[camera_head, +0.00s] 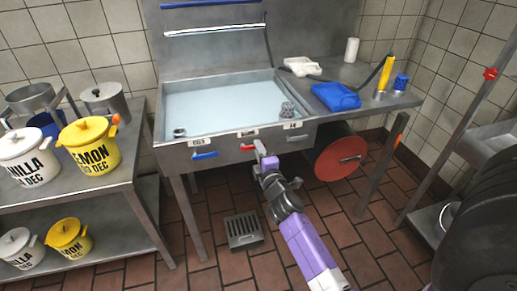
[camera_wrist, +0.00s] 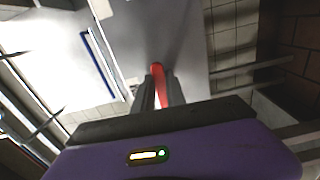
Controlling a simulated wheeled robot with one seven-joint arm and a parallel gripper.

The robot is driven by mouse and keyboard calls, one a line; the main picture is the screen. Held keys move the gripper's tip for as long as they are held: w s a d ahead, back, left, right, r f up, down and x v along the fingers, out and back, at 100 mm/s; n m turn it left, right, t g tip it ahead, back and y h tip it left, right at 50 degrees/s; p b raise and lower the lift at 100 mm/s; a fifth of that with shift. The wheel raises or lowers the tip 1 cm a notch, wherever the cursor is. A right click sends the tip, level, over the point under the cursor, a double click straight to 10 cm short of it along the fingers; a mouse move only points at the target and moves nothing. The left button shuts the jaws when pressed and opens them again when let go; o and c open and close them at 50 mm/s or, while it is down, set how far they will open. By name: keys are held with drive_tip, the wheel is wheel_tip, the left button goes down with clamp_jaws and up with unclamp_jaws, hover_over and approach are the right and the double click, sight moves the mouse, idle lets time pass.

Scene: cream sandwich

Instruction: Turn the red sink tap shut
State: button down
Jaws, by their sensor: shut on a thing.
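The red sink tap (camera_head: 247,147) is a short red lever on the front panel of the steel sink (camera_head: 226,149), between a blue lever (camera_head: 204,155) and a grey one (camera_head: 297,138). My gripper (camera_head: 260,147) is at the panel, at the right end of the red lever. In the wrist view the red lever (camera_wrist: 157,73) shows between the fingers of my gripper (camera_wrist: 160,92), which are shut on it. The fingers hide part of the lever.
A shelf table (camera_head: 125,184) with labelled white and yellow tubs stands left. A blue tray (camera_head: 336,96) lies on the right counter. A red disc (camera_head: 340,158) sits below it. A floor drain (camera_head: 243,231) lies beneath the sink front.

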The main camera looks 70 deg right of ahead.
drive_tip(key=shift+r+n, duration=0.15)
drive_tip(key=shift+n, duration=0.25)
drive_tip(key=c, duration=1.4)
unclamp_jaws()
drive_tip(key=shift+o, duration=0.2)
drive_tip(key=b+v, duration=0.2)
drive_tip(key=v, duration=0.5)
drive_tip(key=shift+s+a, duration=0.25)
drive_tip(key=shift+a, duration=0.05)
